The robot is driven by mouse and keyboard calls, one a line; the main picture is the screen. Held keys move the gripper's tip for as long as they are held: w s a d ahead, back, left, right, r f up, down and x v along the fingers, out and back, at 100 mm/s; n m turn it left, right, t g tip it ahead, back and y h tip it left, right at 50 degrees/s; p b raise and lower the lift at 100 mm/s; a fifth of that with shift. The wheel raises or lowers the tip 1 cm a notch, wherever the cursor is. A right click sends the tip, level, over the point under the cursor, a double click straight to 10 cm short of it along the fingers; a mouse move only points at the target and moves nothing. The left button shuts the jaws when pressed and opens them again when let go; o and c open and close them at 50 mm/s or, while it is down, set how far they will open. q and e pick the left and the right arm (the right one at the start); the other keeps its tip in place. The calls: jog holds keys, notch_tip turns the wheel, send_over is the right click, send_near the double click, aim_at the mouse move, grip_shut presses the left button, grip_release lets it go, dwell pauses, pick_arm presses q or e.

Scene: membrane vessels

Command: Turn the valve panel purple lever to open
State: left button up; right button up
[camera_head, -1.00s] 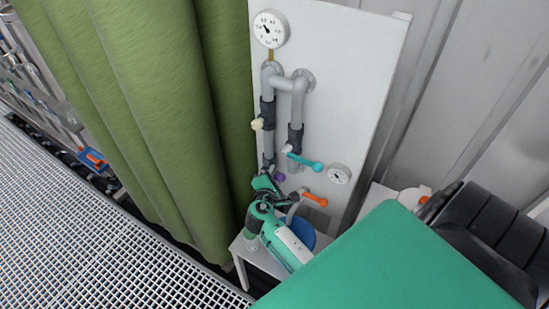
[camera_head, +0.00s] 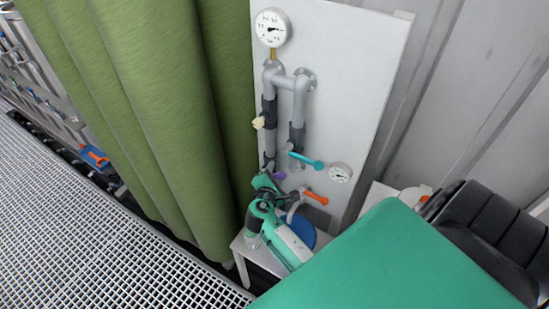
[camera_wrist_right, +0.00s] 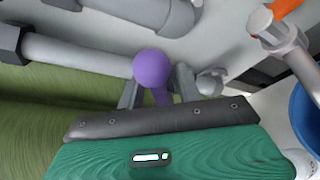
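The purple lever (camera_head: 279,176) is low on the white valve panel (camera_head: 350,70), partly hidden by my right gripper (camera_head: 275,184) in the head view. In the right wrist view the lever's round purple knob (camera_wrist_right: 152,67) and short stem lie between the two grey fingers of the right gripper (camera_wrist_right: 158,84). The fingers stand apart, with visible space beside the stem; I cannot tell whether one touches it. The upper pressure gauge (camera_head: 272,27) has its needle pointing right. My left gripper is not in view.
A turquoise lever (camera_head: 306,161), an orange lever (camera_head: 316,198) and a cream knob (camera_head: 258,123) sit close by on grey pipes. A small gauge (camera_head: 340,172) is to the right. A blue round object (camera_head: 303,232) stands below; a green curtain (camera_head: 150,110) hangs left.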

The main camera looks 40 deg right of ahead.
jog(key=b+v, duration=0.4)
jog(key=v, duration=0.9)
jog(key=shift+a, duration=0.2)
jog(key=shift+s, duration=0.1)
jog(key=shift+c, duration=0.2)
